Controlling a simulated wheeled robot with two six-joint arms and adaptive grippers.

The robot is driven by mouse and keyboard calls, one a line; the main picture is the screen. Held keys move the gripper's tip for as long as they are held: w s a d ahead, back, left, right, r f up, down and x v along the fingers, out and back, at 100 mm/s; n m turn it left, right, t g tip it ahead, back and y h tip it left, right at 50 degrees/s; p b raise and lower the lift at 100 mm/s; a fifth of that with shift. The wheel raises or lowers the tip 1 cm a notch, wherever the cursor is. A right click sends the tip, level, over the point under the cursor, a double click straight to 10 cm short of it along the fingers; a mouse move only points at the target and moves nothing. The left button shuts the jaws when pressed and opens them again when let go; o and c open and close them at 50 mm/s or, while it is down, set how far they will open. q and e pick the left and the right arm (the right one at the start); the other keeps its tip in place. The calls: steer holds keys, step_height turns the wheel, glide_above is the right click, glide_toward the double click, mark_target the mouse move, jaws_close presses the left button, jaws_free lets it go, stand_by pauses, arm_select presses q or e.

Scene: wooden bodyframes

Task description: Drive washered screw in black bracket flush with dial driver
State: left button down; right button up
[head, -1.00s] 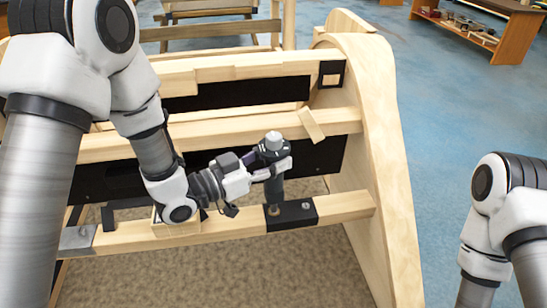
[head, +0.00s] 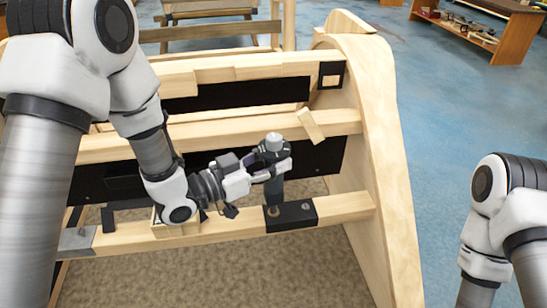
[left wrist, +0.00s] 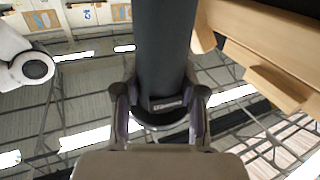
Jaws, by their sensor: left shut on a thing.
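The dial driver (head: 274,187) stands upright, a dark grey cylinder with a lighter knob on top. My left gripper (head: 275,168) is shut around its upper body. In the left wrist view the driver (left wrist: 165,50) shows as a dark cylinder between the two fingers of the left gripper (left wrist: 160,100). The driver's lower end is at the left part of the black bracket (head: 298,213), which sits on the lower wooden rail. A screw head (head: 306,206) shows on the bracket's right part. The screw under the driver is hidden. My right gripper is out of view.
The lower wooden rail (head: 345,206) runs to a curved wooden side panel (head: 375,150) on the right. The middle rail (head: 225,137) lies behind the driver. A small open wooden box (head: 165,228) is on the lower rail, left of the bracket. A grey plate (head: 76,240) is at the rail's left end.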

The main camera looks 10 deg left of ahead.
mark_target(273, 136)
arm_select(q)
steer(key=shift+r+p, duration=2.3)
steer(key=shift+r, duration=1.15)
steer(key=shift+f, duration=0.1)
